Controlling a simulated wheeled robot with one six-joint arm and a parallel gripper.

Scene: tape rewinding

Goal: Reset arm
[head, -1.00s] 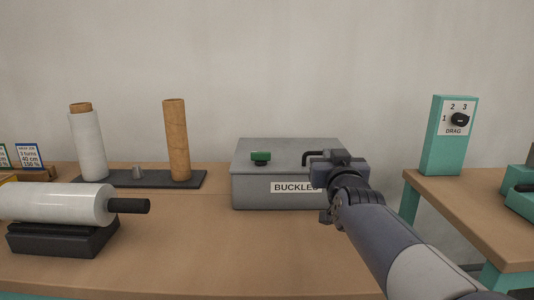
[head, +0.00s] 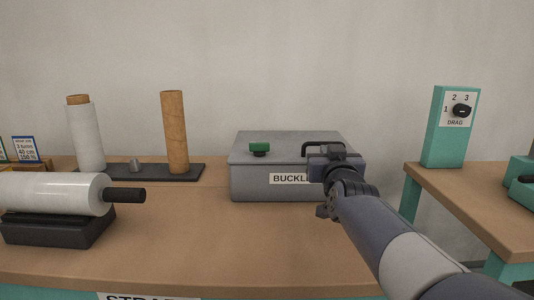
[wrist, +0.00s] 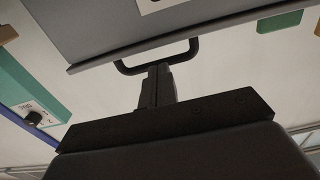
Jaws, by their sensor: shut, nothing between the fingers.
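My gripper (head: 335,153) is in front of the right part of the grey box labelled BUCKLES (head: 250,180), and my arm comes up from the lower right. In the wrist view my gripper (wrist: 157,84) has its two dark fingers together with nothing between them. The box's black handle (head: 323,144) shows just behind the gripper; it also shows in the wrist view (wrist: 190,52), where the fingertips overlap its bar. I cannot tell whether they touch it. The gripper hides part of the box's label.
At left are a film roll on a dark cradle (head: 60,229), a standing white roll (head: 85,138) and a brown tube (head: 174,132). At right a teal DRAG post (head: 445,145) stands on another table. The front middle tabletop is clear.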

